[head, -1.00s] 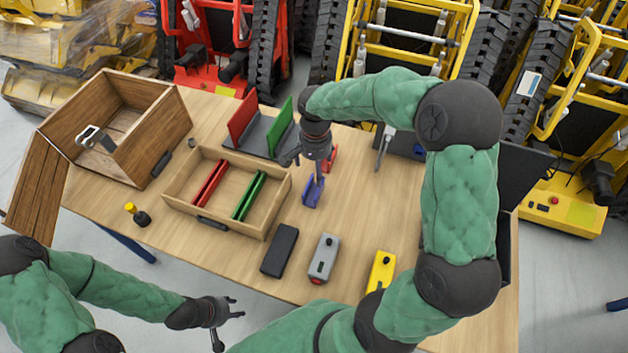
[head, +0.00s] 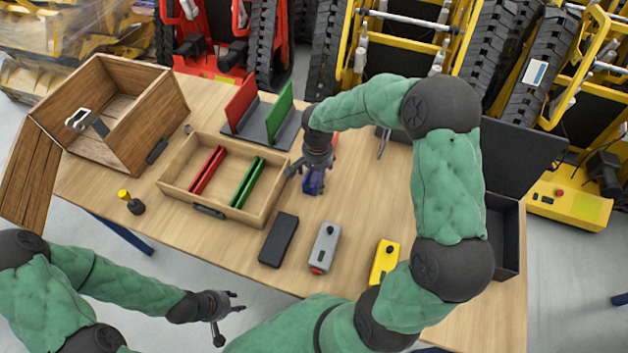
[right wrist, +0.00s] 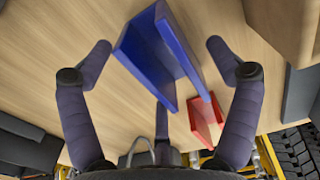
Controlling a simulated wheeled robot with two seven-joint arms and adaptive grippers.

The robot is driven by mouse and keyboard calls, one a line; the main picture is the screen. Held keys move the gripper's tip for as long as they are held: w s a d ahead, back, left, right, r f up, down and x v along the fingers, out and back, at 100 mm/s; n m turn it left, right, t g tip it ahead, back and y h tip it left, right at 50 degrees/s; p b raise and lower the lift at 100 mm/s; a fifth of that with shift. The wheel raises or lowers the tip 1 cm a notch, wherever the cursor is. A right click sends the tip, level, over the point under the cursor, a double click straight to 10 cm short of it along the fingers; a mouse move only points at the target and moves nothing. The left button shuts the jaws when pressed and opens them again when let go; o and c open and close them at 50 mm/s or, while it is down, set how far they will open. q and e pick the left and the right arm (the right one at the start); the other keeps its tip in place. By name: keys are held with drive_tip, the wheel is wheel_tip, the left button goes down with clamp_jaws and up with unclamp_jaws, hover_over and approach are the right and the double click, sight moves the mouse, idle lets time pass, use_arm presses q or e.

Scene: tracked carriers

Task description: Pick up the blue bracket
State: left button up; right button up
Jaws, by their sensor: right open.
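The blue bracket (head: 315,182) stands on the wooden table under my right gripper (head: 306,180), which partly hides it in the head view. A red bracket (right wrist: 205,118) lies close beside the blue one. My left gripper (head: 225,305) is in front of the table's near edge, away from the bracket; its fingers look spread and empty.
A wooden tray (head: 178,195) with red and green pieces lies left of the bracket. A black block (head: 278,240), a grey box (head: 325,247) and a yellow box (head: 384,262) lie nearer. A stand with red and green plates (head: 259,125) is behind. A wooden crate (head: 125,150) is far left.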

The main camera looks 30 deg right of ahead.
drive_tip(key=shift+r, duration=0.1)
drive_tip(key=c, duration=1.6)
drive_tip(key=shift+o, duration=0.2)
